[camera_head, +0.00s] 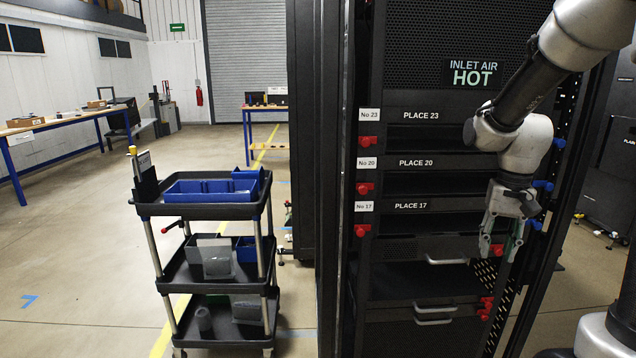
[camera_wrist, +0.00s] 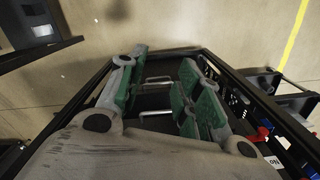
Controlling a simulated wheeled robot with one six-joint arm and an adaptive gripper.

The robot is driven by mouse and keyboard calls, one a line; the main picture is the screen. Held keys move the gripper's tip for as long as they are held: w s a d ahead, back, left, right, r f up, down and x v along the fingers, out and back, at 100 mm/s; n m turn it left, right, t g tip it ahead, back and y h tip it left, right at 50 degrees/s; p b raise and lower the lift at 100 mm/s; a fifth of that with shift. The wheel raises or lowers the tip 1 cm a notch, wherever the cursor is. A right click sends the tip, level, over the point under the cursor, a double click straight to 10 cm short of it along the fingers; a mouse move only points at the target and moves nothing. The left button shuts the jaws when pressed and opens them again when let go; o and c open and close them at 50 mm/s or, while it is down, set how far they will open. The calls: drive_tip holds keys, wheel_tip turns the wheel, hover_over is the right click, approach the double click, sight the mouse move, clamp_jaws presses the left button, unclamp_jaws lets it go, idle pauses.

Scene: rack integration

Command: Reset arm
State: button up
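My arm comes in from the upper right of the head view. My gripper (camera_head: 500,247) hangs pointing down in front of the right side of the rack (camera_head: 435,225), below the PLACE 17 row. Its two fingers are apart with nothing seen between them. In the wrist view my gripper (camera_wrist: 163,62) shows two grey fingers with green pads and a clear gap. Silver drawer handles (camera_wrist: 158,80) of the rack appear behind and between the fingers. In the head view a silver handle (camera_head: 447,261) lies left of the fingertips.
Red knobs (camera_head: 364,188) line the rack's left post, and blue knobs (camera_head: 543,185) its right side, close to my wrist. A black cart (camera_head: 205,209) with blue bins stands left of the rack. Tables (camera_head: 60,122) stand at the far left. Floor between them is clear.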

drive_tip(key=s+a+r+n+t, duration=0.1)
drive_tip(key=s+r+n+t, duration=0.1)
drive_tip(key=s+r, duration=0.3)
drive_tip(key=s+a+r+n+t, duration=0.1)
drive_tip(key=s+r, duration=0.4)
drive_tip(key=s, duration=0.7)
drive_tip(key=shift+a+r+n+t, duration=0.3)
drive_tip(key=shift+n+t, duration=0.3)
drive_tip(key=shift+t, duration=0.3)
idle(0.3)
